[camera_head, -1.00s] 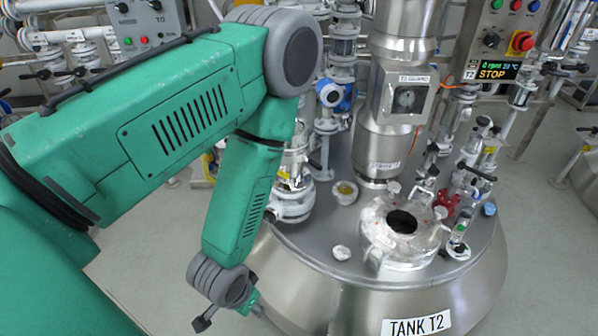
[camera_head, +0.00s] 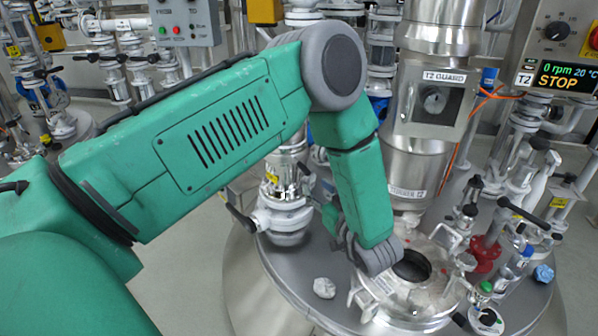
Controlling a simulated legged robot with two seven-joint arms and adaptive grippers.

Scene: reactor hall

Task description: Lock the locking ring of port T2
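The port of tank T2, with its dark opening (camera_head: 412,266), sits on top of the steel tank. A pale metal ring (camera_head: 425,302) with lugs surrounds the opening; whether it is locked cannot be told. My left arm reaches in from the left and its wrist covers the ring's upper left side. Of my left gripper (camera_head: 332,217), only a small green and dark part shows left of the wrist. Its fingers are mostly hidden, so open or shut and contact with the ring cannot be told. My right gripper is out of view.
A steel column with a T2 guard box (camera_head: 436,95) stands behind the port. Valves with a red flange (camera_head: 484,252) crowd its right. A crumpled white piece (camera_head: 324,288) and a blue one (camera_head: 544,273) lie on the tank top. The control panel (camera_head: 562,45) reads STOP.

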